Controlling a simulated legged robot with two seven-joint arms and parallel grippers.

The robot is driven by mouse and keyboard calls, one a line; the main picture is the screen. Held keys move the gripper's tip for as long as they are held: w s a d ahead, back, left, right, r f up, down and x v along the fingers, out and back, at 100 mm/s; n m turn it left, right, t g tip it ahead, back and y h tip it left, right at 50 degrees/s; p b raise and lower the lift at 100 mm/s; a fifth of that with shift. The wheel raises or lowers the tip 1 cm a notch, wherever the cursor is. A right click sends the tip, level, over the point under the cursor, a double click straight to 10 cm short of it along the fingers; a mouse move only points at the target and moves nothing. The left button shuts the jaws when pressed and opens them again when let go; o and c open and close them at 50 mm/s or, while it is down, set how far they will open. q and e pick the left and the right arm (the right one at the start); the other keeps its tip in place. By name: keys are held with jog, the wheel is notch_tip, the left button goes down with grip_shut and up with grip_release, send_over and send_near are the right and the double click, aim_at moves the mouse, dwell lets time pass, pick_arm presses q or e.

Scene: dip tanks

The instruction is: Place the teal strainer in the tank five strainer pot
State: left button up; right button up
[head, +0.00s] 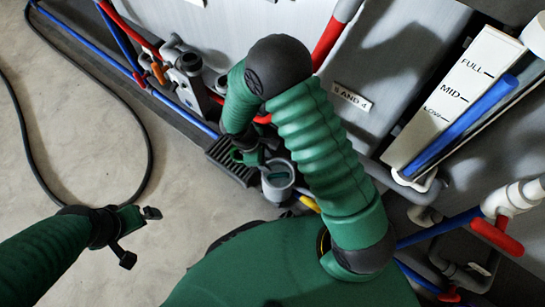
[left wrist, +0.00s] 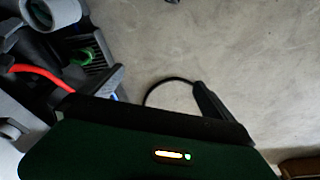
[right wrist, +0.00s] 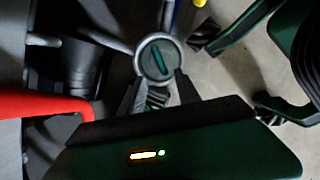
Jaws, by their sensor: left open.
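The teal strainer (head: 277,178) shows as a teal strip inside a round grey pot (head: 278,194) beside the tank. In the right wrist view the teal piece (right wrist: 157,59) lies within the grey rim (right wrist: 139,62). My right gripper (head: 255,160) is at the pot's left in the head view. In the right wrist view its fingers (right wrist: 158,78) are spread apart near the rim, with nothing between them. My left gripper (head: 137,233) is open and empty over the floor, well left of the pot. The strainer's lower part is hidden in the pot.
A dark floor grate (head: 231,163) lies beside the pot. Grey tanks (head: 250,25) stand behind, one labelled 5 and 4. Blue and red pipes and a red valve handle (head: 496,236) are at the right. A black hose (head: 148,150) lies on open floor at left.

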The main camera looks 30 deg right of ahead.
jog(key=s+r+m+t+y, duration=0.1)
jog(key=s+r+m+t, duration=0.1)
jog(key=r+m, duration=0.3)
jog(key=s+r+m+t+y, duration=0.2)
jog(key=r+m, duration=0.4)
jog(key=r, duration=0.5)
jog(key=shift+s, duration=0.85)
